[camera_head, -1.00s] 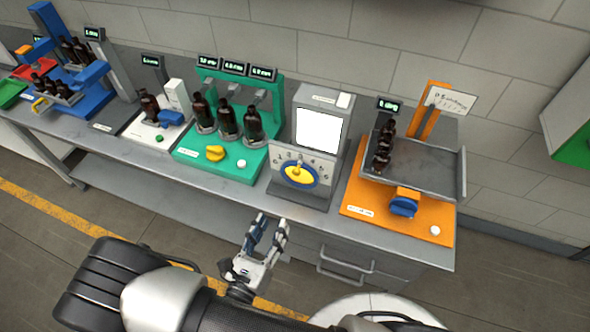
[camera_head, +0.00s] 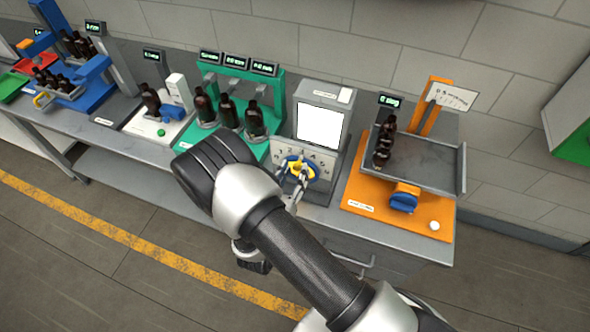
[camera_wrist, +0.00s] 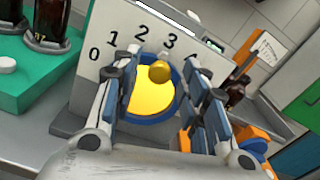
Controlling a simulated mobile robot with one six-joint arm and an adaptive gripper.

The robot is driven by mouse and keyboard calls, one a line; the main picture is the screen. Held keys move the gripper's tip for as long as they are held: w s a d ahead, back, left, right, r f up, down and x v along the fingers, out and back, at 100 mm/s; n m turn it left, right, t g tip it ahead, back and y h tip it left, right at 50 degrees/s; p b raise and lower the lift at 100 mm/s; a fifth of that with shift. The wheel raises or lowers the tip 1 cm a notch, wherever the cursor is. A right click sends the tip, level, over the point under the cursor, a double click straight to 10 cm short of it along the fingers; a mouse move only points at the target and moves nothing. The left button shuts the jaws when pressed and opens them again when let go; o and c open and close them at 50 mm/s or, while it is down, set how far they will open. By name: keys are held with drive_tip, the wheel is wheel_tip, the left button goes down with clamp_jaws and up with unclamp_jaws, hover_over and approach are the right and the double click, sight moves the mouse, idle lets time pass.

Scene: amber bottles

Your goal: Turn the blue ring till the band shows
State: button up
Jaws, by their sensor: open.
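The blue ring (camera_head: 316,168) surrounds a yellow dial face (camera_wrist: 150,98) on the front plate of a grey device with a blank white screen. In the wrist view the blue ring (camera_wrist: 178,86) shows around the yellow face, partly hidden by my fingers. A small gold knob (camera_wrist: 159,71) is at its upper edge, below the numeral 3. My gripper (camera_head: 293,174) is at the dial. In the wrist view my gripper (camera_wrist: 163,68) is open, with one finger on each side of the ring. I cannot tell whether the fingers touch it. I cannot make out a separate band.
The front plate (camera_wrist: 118,22) carries numerals from 0 upward. To the right is an orange base (camera_head: 385,222) with a blue knob (camera_head: 404,198) and a grey tray of amber bottles. To the left is a green stand (camera_head: 275,92) with amber bottles.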

drive_tip(key=shift+w+d, duration=0.2)
drive_tip(key=shift+w, duration=0.35)
drive_tip(key=shift+c, duration=0.5)
clamp_jaws()
